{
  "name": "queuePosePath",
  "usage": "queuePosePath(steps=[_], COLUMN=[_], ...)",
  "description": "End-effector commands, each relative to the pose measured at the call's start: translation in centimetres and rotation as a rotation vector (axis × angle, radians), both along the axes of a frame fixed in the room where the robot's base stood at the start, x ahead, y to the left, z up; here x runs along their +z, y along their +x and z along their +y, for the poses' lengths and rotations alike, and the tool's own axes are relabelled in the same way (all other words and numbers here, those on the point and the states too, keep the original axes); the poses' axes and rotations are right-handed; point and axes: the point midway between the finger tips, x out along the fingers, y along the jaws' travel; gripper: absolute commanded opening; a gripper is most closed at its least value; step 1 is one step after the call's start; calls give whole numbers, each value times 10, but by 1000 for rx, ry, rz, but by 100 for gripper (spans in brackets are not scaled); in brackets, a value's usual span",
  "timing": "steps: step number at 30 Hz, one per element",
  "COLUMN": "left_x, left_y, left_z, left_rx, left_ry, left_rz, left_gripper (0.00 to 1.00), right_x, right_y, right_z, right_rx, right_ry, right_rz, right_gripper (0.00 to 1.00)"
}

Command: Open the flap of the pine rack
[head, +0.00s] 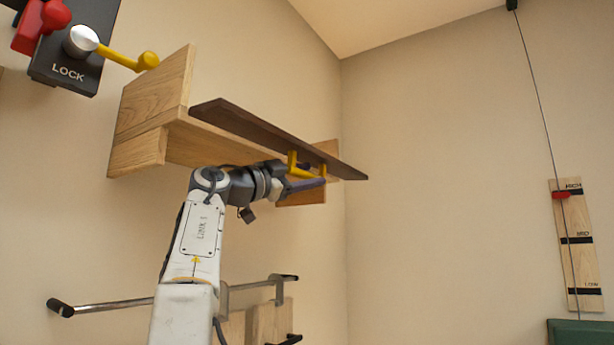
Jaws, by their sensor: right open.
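The pine rack (150,105) is fixed to the wall at the upper left of the head view. Its flap (265,130) is a long dark brown board along the front, seen nearly edge-on, so I cannot tell how far it stands open. A yellow handle (293,163) is on the flap's underside, towards its right end. My right gripper (318,180) is open at the handle, with a dark finger just below it. I cannot tell whether it touches the handle. My left gripper is not in view.
A black LOCK panel (68,73) with a red knob and yellow lever is left of the rack. A metal rail (110,304) runs below. A cord gauge board (575,250) hangs on the right wall. The space between rack and gauge is clear.

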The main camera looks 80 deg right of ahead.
Motion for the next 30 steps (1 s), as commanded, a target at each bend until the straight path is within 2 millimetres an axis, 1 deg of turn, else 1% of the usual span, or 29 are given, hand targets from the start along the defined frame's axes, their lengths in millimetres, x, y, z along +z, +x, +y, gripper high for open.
queuePosePath(steps=[5,10,15,18,23,30], left_x=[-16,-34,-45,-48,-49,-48], left_y=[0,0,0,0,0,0], left_z=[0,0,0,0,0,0], left_rx=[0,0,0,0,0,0], left_ry=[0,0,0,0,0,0], left_rz=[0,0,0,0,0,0], left_gripper=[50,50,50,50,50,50], right_x=[-10,-21,-26,-28,-28,-28], right_y=[14,36,54,60,64,64], right_z=[16,42,64,72,78,78], right_rx=[5,7,6,4,2,1], right_ry=[-3,-2,0,-2,0,0], right_rz=[-1,-2,0,-1,-2,-1], right_gripper=[54,54,54,54,54,54])
